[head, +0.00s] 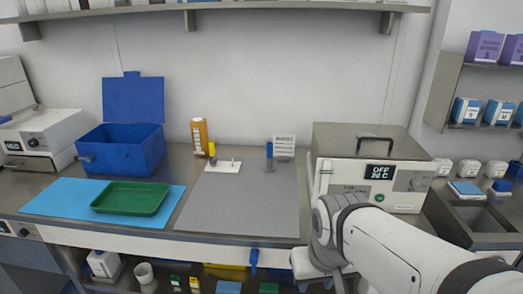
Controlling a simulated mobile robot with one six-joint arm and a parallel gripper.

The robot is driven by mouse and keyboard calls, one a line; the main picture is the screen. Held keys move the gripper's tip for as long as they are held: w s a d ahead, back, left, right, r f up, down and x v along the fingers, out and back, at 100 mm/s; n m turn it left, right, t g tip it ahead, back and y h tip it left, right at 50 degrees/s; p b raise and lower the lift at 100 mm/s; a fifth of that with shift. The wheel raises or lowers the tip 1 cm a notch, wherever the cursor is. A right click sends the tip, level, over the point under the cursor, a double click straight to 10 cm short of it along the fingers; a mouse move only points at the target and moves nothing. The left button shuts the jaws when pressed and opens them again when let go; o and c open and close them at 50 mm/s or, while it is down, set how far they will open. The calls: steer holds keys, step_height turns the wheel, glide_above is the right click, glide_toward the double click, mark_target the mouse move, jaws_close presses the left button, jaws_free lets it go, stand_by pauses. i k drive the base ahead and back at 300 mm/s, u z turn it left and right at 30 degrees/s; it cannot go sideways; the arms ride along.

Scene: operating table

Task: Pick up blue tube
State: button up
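A small upright tube with a blue top (269,151) stands at the back of the grey mat (240,205), in a small dark base. It is left of the white bath with the OFF display. My arm comes in from the lower right and bends down in front of the counter. My gripper's fingers cannot be made out, so I cannot see whether it holds anything.
A white block (223,167) holds a yellow-topped tube (212,150). A green tray (131,198) lies on a blue mat (62,200). A blue open box (122,150), an orange bottle (199,135), a sign (284,145) and the bath (365,165) stand behind. The grey mat's front is clear.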

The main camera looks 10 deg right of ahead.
mark_target(269, 145)
steer(key=u, duration=0.05)
steer(key=i, duration=1)
steer(key=z, duration=0.05)
